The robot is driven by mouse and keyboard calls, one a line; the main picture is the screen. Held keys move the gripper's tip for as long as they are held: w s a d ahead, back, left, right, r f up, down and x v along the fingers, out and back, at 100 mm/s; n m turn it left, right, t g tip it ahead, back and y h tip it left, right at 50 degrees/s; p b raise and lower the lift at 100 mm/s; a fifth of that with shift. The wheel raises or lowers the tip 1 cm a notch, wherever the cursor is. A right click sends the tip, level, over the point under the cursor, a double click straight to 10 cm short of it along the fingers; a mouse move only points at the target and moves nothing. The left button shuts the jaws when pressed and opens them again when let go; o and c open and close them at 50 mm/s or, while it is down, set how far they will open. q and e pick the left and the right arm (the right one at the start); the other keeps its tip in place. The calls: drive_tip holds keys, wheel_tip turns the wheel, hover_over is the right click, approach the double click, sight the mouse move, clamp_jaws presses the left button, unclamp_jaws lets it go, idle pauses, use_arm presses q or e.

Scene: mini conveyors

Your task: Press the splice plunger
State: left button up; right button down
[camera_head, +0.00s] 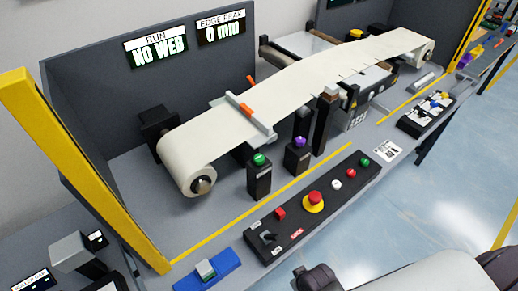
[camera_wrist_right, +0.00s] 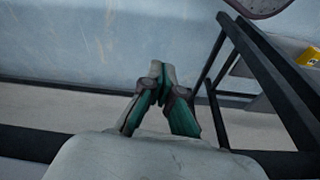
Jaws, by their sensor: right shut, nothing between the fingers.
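Two black posts stand on the grey bench in front of the white web. One has a green domed cap (camera_head: 259,159) and the other a purple knob (camera_head: 300,142); no readable label shows which is the splice plunger. The web (camera_head: 290,88) runs from a roll (camera_head: 190,165) at the left to one at the far right. An orange-handled bar (camera_head: 243,112) lies across it. My right gripper (camera_wrist_right: 160,72) is shut and empty in the right wrist view, over the floor and away from the posts. My left gripper is not in view.
A black control panel (camera_head: 268,237) with red, white and green buttons lies along the front edge. A yellow post (camera_head: 85,165) rises at the left. The display reads "NO WEB" (camera_head: 158,51). Dark frame bars (camera_wrist_right: 272,75) stand right of my right gripper.

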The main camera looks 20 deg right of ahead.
drive_tip(key=w+a+r+n+t+y+p, duration=0.1)
drive_tip(key=w+a+r+p, duration=0.1)
drive_tip(key=r, duration=1.3)
drive_tip(key=w+a+r+y+p, duration=0.1)
drive_tip(key=w+a+r+p, duration=0.15)
drive_tip(key=r, duration=1.15)
drive_tip(key=w+a+r+n+y, duration=0.1)
drive_tip(key=w+a+r+y, duration=0.1)
drive_tip(key=w, duration=0.4)
drive_tip(key=w+a+r+n+y, duration=0.1)
drive_tip(key=w+a, duration=0.1)
drive_tip(key=w, duration=0.5)
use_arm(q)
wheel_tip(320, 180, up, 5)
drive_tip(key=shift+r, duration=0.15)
use_arm(e)
drive_tip(key=w+d+r+m+y, duration=0.1)
drive_tip(key=w+d+r, duration=0.2)
drive_tip(key=w+r, duration=0.2)
drive_tip(key=w+d+r+m+t, duration=0.1)
drive_tip(key=w+d+r+m, duration=0.1)
drive_tip(key=w+r, duration=0.3)
drive_tip(key=w+d, duration=0.1)
drive_tip(key=w, duration=0.1)
drive_tip(key=shift+w+d+y, duration=0.15)
drive_tip(key=shift+w+y, duration=0.2)
drive_tip(key=shift+y, duration=0.05)
drive_tip(key=shift+w+f, duration=0.1)
drive_tip(key=shift+f, duration=0.1)
